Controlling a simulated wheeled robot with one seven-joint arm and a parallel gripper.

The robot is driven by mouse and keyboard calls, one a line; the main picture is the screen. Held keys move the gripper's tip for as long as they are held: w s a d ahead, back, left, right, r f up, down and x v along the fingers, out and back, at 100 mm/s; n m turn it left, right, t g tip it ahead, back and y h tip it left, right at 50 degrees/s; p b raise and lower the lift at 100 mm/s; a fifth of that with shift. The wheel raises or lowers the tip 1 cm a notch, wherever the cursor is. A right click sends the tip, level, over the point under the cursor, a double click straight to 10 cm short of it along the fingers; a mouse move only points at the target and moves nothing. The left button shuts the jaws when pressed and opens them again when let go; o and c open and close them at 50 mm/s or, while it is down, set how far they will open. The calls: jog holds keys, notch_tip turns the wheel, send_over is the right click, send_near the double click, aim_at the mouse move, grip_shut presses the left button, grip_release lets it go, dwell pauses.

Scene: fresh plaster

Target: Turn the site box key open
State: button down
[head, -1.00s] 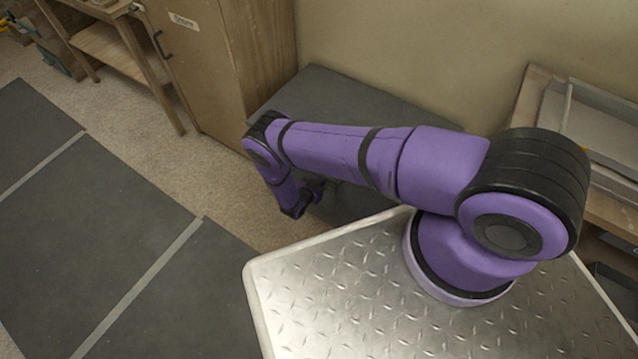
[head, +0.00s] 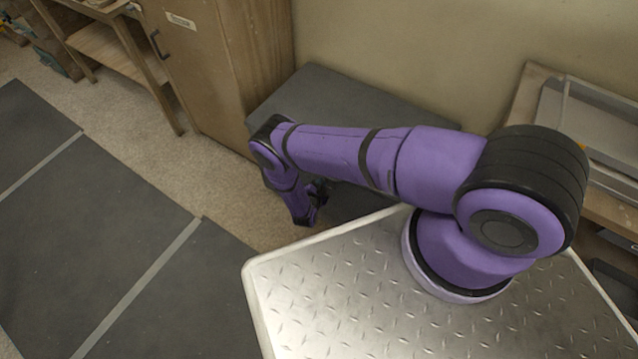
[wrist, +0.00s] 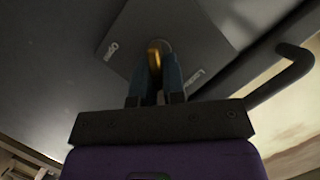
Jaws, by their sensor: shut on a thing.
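The site box is the dark grey box (head: 335,85) beside the cabinet in the head view, partly hidden behind my arm. In the wrist view its dark face (wrist: 60,70) fills much of the picture, with a squarish lock plate (wrist: 195,35) bearing two small pale labels. A brass-coloured key (wrist: 154,50) stands out at the middle of the plate. My gripper (wrist: 156,62) is shut on the key, one finger on each side. How far the key is turned cannot be told. In the head view my gripper's fingers are mostly hidden by the wrist.
A dark bar handle (wrist: 290,75) sticks out right of the plate in the wrist view. A wooden cabinet (head: 205,70) stands left of the box, and a workbench (head: 530,90) is at right. Dark mats (head: 90,220) cover the open floor at left.

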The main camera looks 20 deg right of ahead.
jog(key=m+t, duration=0.1)
jog(key=m, duration=0.1)
jog(key=m+t, duration=0.1)
jog(key=m, duration=0.1)
jog(key=shift+s+d+f, duration=0.1)
jog(key=shift+s+f, duration=0.1)
jog(key=shift+f, duration=0.2)
dwell(0.4)
jog(key=c, duration=1.2)
grip_release()
jog(key=v, duration=1)
jog(key=shift+s, duration=0.45)
